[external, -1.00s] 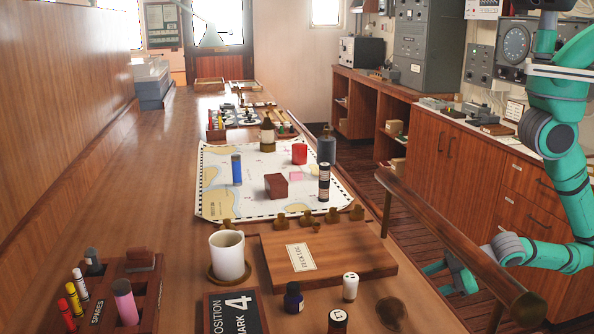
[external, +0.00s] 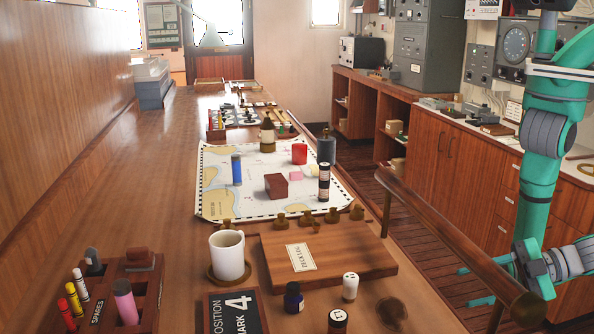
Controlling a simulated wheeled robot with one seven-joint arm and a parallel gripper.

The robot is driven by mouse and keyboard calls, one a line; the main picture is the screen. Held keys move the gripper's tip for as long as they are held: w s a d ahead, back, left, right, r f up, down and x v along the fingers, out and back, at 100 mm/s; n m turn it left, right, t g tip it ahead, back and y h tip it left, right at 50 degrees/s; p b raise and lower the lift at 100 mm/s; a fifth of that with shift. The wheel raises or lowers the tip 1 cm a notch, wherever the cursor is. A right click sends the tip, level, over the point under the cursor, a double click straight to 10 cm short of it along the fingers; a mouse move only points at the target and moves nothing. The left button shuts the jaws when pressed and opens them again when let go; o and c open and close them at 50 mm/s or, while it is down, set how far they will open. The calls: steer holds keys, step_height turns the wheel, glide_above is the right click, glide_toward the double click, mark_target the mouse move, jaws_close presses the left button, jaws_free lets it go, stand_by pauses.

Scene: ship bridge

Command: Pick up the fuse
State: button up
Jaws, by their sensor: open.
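I cannot tell for certain which thing is the fuse. Small upright cylinders that could be it include a white one with dark marks on its top (external: 350,287), a black one with pale bands (external: 324,181) on the chart, and a dark one with a brown top (external: 338,321) at the front edge. My gripper (external: 476,285) is at the lower right, beyond the wooden rail and away from the table things. Its teal fingers are apart and empty, pointing left, and the rail hides part of it.
The wooden rail (external: 450,238) runs between my arm and the table. Bare wood lies left of the chart (external: 215,205).

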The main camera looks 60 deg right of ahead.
steer(key=w+a+m, duration=0.1)
steer(key=w+m, duration=0.1)
steer(key=w+a+m, duration=0.1)
steer(key=w+m, duration=0.1)
steer(key=w+a+m, duration=0.1)
steer(key=w+m, duration=0.1)
steer(key=shift+w+a+r+m+g, duration=0.2)
steer(key=shift+a+r+m+g, duration=0.1)
steer(key=shift+m+g, duration=0.1)
steer(key=shift+w+a+m, duration=0.15)
steer(key=shift+w+m, duration=0.25)
steer(key=shift+w, duration=0.15)
glide_toward(359, 300)
steer(key=w, duration=0.1)
steer(key=w+a, duration=0.1)
steer(key=w, duration=0.2)
steer(key=shift+a+r, duration=0.4)
steer(key=shift+x, duration=2.65)
steer(key=shift+r, duration=0.1)
jaws_close()
